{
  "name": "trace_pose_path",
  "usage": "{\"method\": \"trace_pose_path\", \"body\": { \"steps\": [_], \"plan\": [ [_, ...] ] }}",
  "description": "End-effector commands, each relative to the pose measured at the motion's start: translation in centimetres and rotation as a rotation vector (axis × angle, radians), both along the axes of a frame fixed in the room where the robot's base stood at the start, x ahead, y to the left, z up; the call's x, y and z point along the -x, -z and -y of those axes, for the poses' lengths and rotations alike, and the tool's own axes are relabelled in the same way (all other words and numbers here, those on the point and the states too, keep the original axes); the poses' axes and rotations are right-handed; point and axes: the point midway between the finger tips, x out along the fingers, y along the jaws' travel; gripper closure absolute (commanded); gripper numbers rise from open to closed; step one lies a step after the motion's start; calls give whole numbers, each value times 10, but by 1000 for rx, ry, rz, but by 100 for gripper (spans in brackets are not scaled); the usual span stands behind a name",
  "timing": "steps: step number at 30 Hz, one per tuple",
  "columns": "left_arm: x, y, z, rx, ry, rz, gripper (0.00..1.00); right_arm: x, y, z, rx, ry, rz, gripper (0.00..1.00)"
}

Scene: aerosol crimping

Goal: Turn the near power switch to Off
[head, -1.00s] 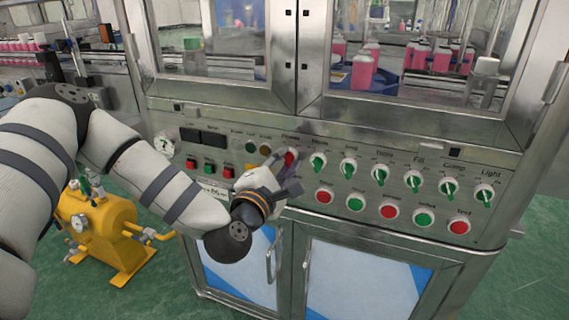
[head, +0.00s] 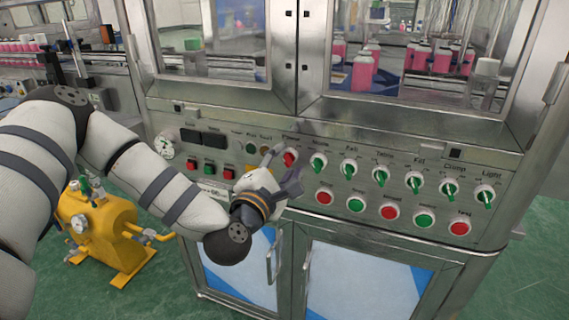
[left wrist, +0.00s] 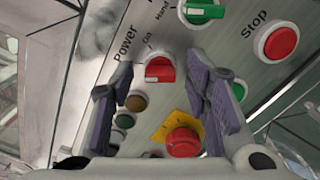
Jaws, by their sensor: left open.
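The near power switch is a red knob (head: 289,158) under the "Power" label on the metal control panel. In the left wrist view the red knob (left wrist: 160,70) sits between and beyond the fingertips, near the printed words "Power" and "On". Which mark its handle points to is hard to tell. My left gripper (head: 285,166) is open in front of the panel, one finger on each side of the knob. It also shows in the left wrist view (left wrist: 158,78), with a gap on both sides of the knob. My right gripper is not in view.
A row of green selector knobs (head: 349,168) runs right of the switch, with red and green push buttons (head: 356,204) below. A red button on a yellow plate (left wrist: 182,142) lies below the knob. Small lamps (head: 265,149) sit to the left. Cabinet door handles (head: 271,262) are underneath.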

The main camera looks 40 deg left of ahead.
Motion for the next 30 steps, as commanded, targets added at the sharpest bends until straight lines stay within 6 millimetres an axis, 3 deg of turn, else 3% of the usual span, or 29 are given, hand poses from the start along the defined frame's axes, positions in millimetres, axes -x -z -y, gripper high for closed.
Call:
{"method": "trace_pose_path", "body": {
  "steps": [9,12,26,29,30],
  "plan": [
    [59,2,14,2,2,-4,57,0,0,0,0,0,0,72],
    [69,0,17,2,1,-1,57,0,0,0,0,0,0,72],
    [71,2,19,-5,6,-8,57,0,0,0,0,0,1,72],
    [75,27,43,-92,97,-123,57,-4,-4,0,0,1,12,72],
    [82,47,62,-164,173,-211,57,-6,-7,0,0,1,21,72]
  ]
}}
